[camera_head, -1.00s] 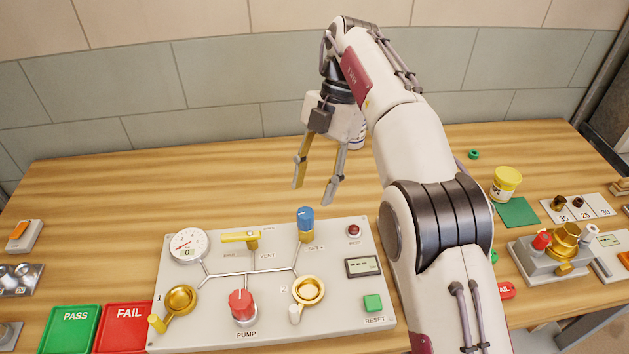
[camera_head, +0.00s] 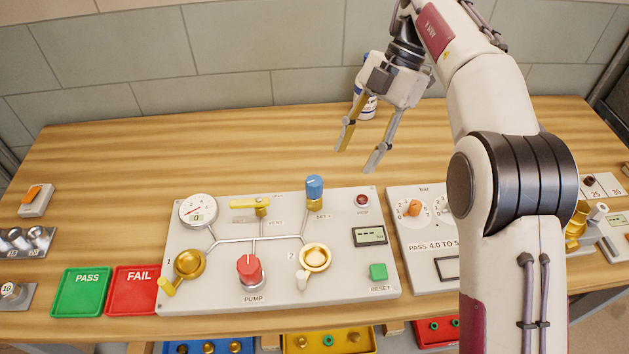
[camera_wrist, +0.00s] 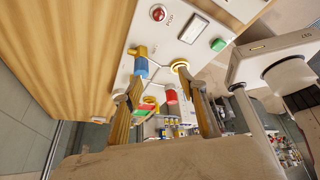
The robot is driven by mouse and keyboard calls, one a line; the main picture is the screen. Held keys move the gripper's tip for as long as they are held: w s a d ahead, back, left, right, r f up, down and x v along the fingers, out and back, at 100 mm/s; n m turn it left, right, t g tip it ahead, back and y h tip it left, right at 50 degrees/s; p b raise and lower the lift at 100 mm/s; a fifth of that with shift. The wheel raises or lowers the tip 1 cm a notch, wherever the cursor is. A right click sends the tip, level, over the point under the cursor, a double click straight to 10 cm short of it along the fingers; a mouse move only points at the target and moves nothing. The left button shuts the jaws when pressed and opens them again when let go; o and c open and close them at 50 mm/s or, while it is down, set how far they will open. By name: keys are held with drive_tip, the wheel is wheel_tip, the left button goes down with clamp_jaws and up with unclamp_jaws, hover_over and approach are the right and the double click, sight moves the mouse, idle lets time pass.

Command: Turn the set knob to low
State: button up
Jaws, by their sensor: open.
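The set knob (camera_head: 314,188) is a blue cap on a brass stem, standing upright at the top right of the grey pump panel (camera_head: 190,285). Its label beneath reads "SET" and is only partly legible. The knob also shows in the wrist view (camera_wrist: 141,66), beyond the fingers and left of centre. My gripper (camera_head: 357,159) is open and empty. It hangs above the table, behind and to the right of the knob in the picture, apart from it. In the wrist view its two fingers (camera_wrist: 160,92) are spread wide.
The panel also carries a yellow lever (camera_head: 250,204), a red pump knob (camera_head: 249,270), a gauge (camera_head: 198,211) and a green reset button (camera_head: 378,272). A white bottle (camera_head: 366,105) stands behind my gripper. The table at the back left is clear.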

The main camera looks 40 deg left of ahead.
drive_tip(key=s+d+f+m+g+y, duration=0.1)
drive_tip(key=s+d+m+g+y, duration=0.15)
drive_tip(key=s+m+y, duration=0.4)
drive_tip(key=m+t+y, duration=0.4)
drive_tip(key=m+y, duration=0.1)
drive_tip(key=m, duration=0.1)
approach(314, 184)
drive_tip(key=shift+a+f, duration=1.15)
drive_tip(key=shift+a, duration=0.05)
drive_tip(key=shift+w+y, duration=0.15)
drive_tip(key=shift+y, duration=0.1)
drive_tip(key=shift+a+g, duration=0.15)
drive_tip(key=shift+g, duration=0.1)
drive_tip(key=shift+x, duration=3.75)
